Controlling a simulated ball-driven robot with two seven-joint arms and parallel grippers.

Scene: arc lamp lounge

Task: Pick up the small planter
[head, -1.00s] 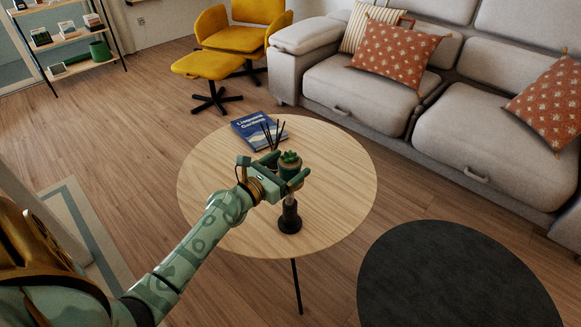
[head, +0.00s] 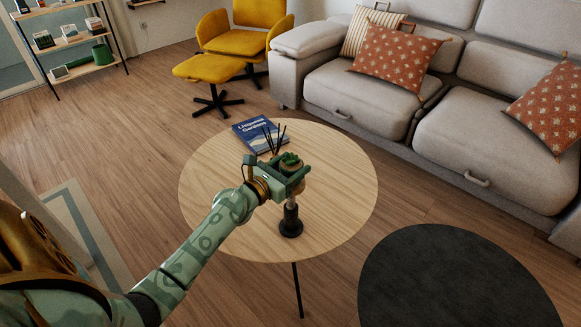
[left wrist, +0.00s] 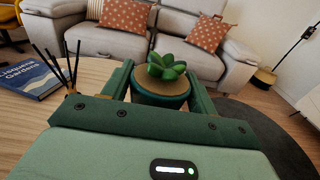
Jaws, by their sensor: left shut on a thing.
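The small planter (left wrist: 160,90) is a dark green round pot with a tan top and a green succulent. In the left wrist view it sits between the two fingers of my left gripper (left wrist: 163,88), which is shut on it. In the head view the planter (head: 290,161) shows partly, over the round wooden table, with my left gripper (head: 292,175) around it and hiding its lower part. I cannot tell whether its base touches the table. My right gripper is not in view.
On the round table (head: 225,180) a black-based upright object (head: 291,222) stands just below the gripper. A dark round table (head: 450,280) is at the lower right. The table's right side is clear.

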